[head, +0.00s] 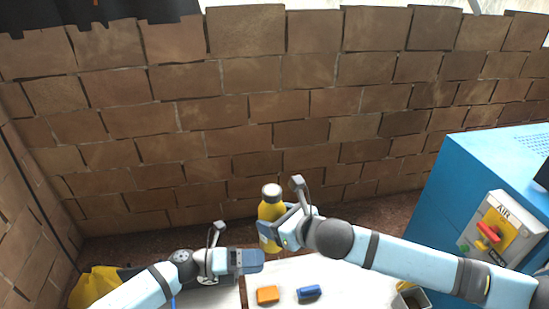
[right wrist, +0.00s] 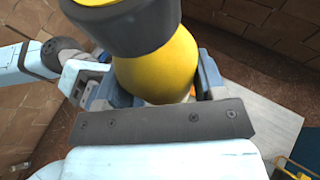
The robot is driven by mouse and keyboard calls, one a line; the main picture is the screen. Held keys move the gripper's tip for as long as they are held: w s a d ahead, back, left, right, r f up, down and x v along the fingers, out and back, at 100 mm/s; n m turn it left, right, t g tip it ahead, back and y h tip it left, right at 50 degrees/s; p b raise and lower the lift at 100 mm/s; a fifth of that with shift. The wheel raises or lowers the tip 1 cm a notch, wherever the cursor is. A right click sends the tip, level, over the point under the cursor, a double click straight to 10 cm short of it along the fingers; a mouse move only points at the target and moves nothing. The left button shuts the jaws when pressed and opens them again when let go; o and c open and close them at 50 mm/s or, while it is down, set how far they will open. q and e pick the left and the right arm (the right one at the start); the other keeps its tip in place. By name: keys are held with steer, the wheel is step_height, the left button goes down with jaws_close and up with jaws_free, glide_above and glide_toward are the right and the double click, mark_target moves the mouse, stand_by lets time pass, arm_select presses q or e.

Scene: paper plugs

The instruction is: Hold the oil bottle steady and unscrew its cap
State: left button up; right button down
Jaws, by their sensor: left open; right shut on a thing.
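My left gripper (head: 258,261) is open and empty, just below and left of the bottle, apart from the cap. The bottle's lower end is partly hidden by my right gripper.
A white table (head: 345,285) carries an orange block (head: 267,295) and a blue block (head: 309,292). A grey container (head: 413,296) is at the table's right. A blue machine (head: 445,185) with a red handle stands at right. A brick wall closes off the back.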

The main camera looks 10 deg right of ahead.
arm_select(q)
steer(key=w+a+f+m+g+y, duration=0.2)
steer(key=w+a+m+g+y, duration=0.15)
steer(key=a+m+y, duration=0.2)
step_height(320, 180, up, 26)
steer(key=m+t+y, duration=0.3)
steer(key=m+y, duration=0.9)
steer(key=m, duration=0.9)
glide_above(274, 190)
steer(key=shift+w+a+r, duration=0.15)
steer(key=shift+a+r, duration=0.05)
steer(key=shift+d+r+t, duration=0.2)
steer(key=shift+d+t, duration=0.05)
steer(key=shift+f, duration=3.9)
